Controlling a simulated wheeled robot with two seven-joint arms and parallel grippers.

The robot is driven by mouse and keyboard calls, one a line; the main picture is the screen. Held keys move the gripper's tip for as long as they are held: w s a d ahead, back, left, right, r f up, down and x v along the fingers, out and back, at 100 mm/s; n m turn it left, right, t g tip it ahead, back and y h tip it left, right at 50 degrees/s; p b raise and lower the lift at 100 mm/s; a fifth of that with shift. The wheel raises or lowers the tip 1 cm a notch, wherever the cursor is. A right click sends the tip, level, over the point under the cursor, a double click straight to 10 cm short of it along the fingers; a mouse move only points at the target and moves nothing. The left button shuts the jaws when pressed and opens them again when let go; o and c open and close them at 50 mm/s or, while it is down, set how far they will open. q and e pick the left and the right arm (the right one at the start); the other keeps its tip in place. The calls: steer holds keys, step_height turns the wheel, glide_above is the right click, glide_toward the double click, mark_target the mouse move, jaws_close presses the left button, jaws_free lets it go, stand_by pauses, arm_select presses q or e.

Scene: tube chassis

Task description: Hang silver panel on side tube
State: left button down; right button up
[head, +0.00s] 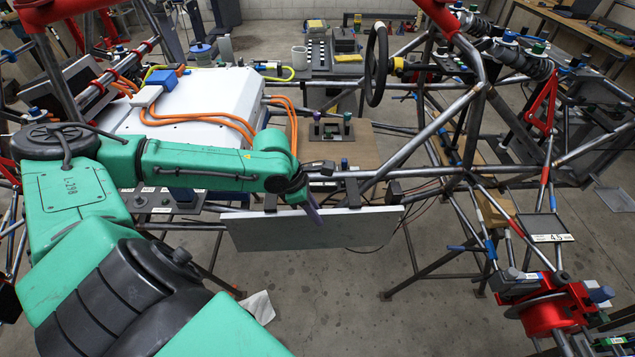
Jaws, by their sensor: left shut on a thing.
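The silver panel (350,228) is a flat grey rectangle, upright and slightly tilted, its right end higher in the picture. It is in front of the tube chassis, below the middle of the head view. Dark hooks (353,192) stand on its top edge. My left gripper (314,212) comes from above and is shut on the panel's top edge near the middle. The side tube (185,226) shows to the left of the panel, and the panel hides part of it. I cannot tell whether the hooks touch the tube. My right gripper is not in view.
A white box (195,100) with orange cables sits on the chassis behind my arm. A steering wheel (376,65) stands at the back, and a red hub (550,308) is at lower right. Diagonal tubes rise right of the panel. The floor (340,300) below the panel is mostly clear.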

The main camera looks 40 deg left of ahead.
arm_select(q)
steer(key=w+a+f+b, duration=0.3)
steer(key=w+a, duration=0.2)
steer(key=w, duration=0.1)
steer(key=shift+w+a, duration=0.35)
stand_by(0.4)
steer(key=c, duration=0.7)
jaws_free()
steer(key=shift+s, duration=0.1)
steer(key=shift+f+b, duration=0.1)
steer(key=shift+b, duration=0.2)
